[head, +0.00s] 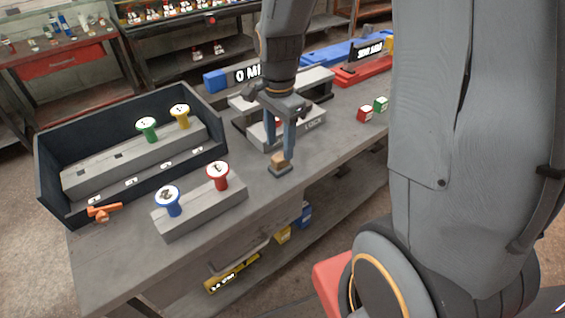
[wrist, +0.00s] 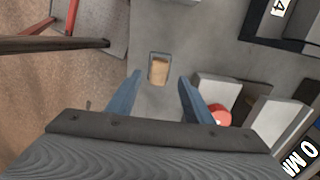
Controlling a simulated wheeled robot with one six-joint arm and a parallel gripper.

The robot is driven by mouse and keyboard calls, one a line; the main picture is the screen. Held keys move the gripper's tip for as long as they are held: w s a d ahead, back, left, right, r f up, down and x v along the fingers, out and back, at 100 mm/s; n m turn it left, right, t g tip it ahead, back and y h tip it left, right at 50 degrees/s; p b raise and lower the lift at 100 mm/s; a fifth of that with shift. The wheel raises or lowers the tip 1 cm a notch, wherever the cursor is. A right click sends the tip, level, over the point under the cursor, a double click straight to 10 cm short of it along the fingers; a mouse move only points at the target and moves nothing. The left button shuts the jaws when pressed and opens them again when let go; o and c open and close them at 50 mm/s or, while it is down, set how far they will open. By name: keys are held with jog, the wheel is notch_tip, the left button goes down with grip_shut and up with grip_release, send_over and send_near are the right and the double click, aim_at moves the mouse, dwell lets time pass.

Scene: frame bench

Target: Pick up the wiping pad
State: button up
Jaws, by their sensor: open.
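The wiping pad (head: 280,168) is a small tan block with a dark base, lying on the grey bench near its front edge. It also shows in the wrist view (wrist: 159,70), ahead of and between the fingertips. My gripper (head: 281,156) is above the pad in the head view, its blue fingers pointing down. I cannot tell the exact height gap from the head view.
A grey block with a blue and a red knob (head: 200,205) stands to the left of the pad. A dark open box (head: 50,150) with green and yellow knobs is behind it. A grey fixture (head: 312,118) stands behind my gripper. Red and green cubes (head: 365,114) are to the right.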

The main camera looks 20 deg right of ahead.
aim_at(280, 156)
jog(key=shift+s+f+p, duration=0.1)
jog(key=shift+f+p, duration=0.7)
jog(key=shift+f, duration=1.85)
jog(key=c, duration=1)
jog(key=shift+r, duration=0.15)
notch_tip(280, 156, up, 10)
jog(key=shift+f+b, duration=0.1)
jog(key=shift+b, duration=0.8)
